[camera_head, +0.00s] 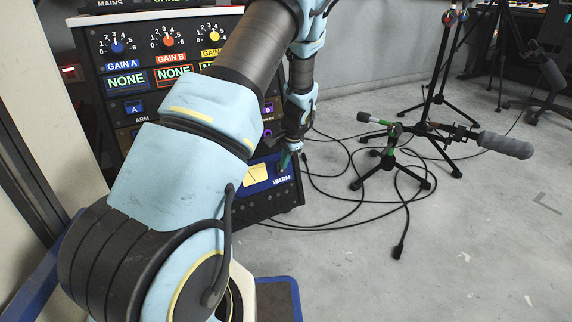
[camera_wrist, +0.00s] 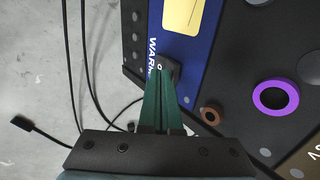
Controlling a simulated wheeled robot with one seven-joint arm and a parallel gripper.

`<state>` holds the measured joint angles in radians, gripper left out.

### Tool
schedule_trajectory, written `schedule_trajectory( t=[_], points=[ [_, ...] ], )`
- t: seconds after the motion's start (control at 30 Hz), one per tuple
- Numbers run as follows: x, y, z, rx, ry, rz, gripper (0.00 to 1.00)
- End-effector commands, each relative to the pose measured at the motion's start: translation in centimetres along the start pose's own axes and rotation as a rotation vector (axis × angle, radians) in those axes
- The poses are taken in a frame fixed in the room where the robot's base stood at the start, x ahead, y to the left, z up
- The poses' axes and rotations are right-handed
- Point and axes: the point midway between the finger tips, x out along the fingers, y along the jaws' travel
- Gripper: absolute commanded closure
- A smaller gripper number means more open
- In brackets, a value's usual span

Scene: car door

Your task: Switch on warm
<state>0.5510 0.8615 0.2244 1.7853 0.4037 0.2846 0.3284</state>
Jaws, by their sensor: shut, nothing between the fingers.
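The warm switch (camera_wrist: 172,69) is a small black rocker with a small round white mark, set in a blue panel beside the white WARM lettering (camera_wrist: 152,58). In the head view the WARM lettering (camera_head: 281,181) is at the lower right of the rack, and my gripper hides most of the switch. My gripper (camera_wrist: 163,82) has its green fingers shut and empty, with the tips at the switch's near edge in the wrist view. I cannot tell whether they touch it. My gripper (camera_head: 286,160) also shows in front of the blue panel in the head view.
A pale yellow meter (camera_head: 257,177) sits beside the switch. A purple ring (camera_wrist: 275,98) is on the panel at right. Cables and a microphone stand (camera_head: 388,160) occupy the floor at right.

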Motion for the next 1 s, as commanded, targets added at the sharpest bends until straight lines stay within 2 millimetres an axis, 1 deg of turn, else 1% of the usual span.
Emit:
schedule_trajectory(
  t=[0.17,0.43,0.5,0.67,1.0],
  points=[
    [-0.1,0.0,0.0,0.0,0.0,0.001,1.0],
    [-0.4,-1.1,0.1,0.001,-0.006,0.064,1.0],
    [0.2,-0.7,0.0,0.005,-0.005,0.066,1.0],
    [0.2,-0.7,0.0,0.004,-0.005,0.065,1.0],
    [-1.0,-1.1,0.0,0.004,-0.005,0.064,1.0]
  ],
)
